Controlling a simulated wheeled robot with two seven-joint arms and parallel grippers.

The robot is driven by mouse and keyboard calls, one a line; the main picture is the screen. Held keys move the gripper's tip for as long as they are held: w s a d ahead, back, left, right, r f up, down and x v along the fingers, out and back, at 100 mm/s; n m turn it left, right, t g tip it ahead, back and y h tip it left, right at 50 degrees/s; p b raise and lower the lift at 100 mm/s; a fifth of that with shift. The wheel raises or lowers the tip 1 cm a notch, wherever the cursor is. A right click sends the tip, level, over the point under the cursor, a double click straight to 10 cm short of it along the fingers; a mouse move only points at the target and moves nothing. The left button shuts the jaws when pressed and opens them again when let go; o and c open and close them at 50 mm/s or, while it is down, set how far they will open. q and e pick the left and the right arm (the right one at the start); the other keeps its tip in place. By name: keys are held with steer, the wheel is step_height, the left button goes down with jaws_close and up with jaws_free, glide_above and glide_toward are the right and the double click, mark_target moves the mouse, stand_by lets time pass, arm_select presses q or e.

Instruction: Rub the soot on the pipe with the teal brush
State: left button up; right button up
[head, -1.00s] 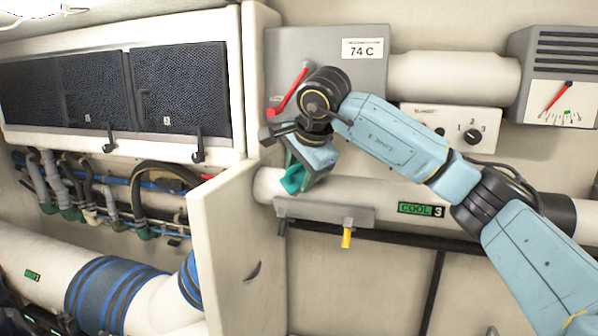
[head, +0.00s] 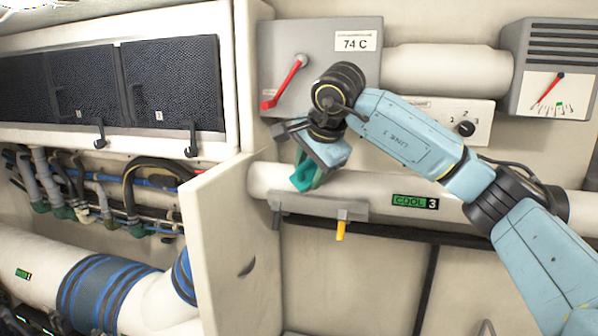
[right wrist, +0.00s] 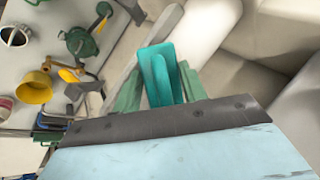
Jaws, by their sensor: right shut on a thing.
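The teal brush (head: 303,177) is held in my right gripper (head: 308,166), at the left part of the white pipe (head: 375,201) marked COOL 3. The brush overlaps the pipe's upper front in the head view; I cannot tell whether it touches. In the right wrist view the brush (right wrist: 160,75) sticks out between the green fingers of my right gripper (right wrist: 160,92), which is shut on it. I make out no soot on the visible pipe; the brush and gripper hide part of it. My left gripper is not in view.
A grey box (head: 275,45) with a red lever (head: 284,84) is above the gripper. An open cabinet door (head: 215,245) stands close on the left. A knob panel (head: 466,128) is at right.

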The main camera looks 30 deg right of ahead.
mark_target(295, 176)
steer(key=shift+s+d, duration=0.25)
steer(key=shift+s, duration=0.1)
steer(key=shift+w, duration=0.1)
steer(key=shift+w+a+p, duration=0.65)
steer(key=shift+w+p, duration=0.05)
steer(key=shift+w, duration=0.05)
steer(key=shift+w+a+f+p, duration=0.2)
steer(key=shift+w+a+p, duration=0.1)
steer(key=shift+w+a, duration=0.35)
steer(key=shift+w+d, duration=0.1)
